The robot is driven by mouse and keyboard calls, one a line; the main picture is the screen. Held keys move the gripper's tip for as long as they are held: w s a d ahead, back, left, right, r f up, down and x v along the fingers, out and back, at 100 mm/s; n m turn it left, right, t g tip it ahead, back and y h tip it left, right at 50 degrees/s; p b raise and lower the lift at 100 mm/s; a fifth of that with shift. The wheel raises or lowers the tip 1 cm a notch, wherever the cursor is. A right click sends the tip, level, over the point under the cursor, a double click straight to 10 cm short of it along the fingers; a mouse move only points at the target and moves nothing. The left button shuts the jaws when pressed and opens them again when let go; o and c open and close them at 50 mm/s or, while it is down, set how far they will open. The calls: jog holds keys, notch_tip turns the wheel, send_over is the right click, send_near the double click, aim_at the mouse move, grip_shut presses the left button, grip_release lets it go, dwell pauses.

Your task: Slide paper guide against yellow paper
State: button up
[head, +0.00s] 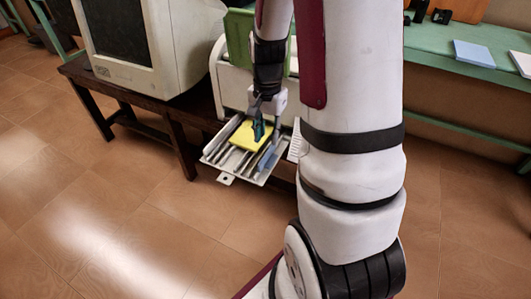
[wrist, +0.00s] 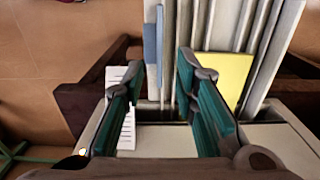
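The yellow paper (head: 250,135) lies on the grey ribbed printer tray (head: 219,160). In the wrist view the yellow paper (wrist: 229,75) is right of my fingers, partly hidden by the right one. A blue-grey paper guide (head: 267,158) stands on the tray's right side in the head view, apart from the paper. In the wrist view the guide (wrist: 151,45) shows left of the paper, with ribs between them. My gripper (wrist: 161,70) is open, its teal-padded fingers on either side of the guide's line. In the head view my gripper (head: 262,130) is over the tray; contact is unclear.
The white printer (head: 232,88) stands behind the tray on a dark wooden bench (head: 175,122). An old monitor (head: 150,45) is at left. A white lined sheet (head: 295,141) is beside the tray. A green table (head: 430,42) is at right. The floor in front is clear.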

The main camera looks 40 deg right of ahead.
aim_at(267, 152)
notch_tip(267, 152, down, 7)
jog(key=shift+r+b, duration=0.15)
jog(key=shift+b, duration=0.85)
grip_shut()
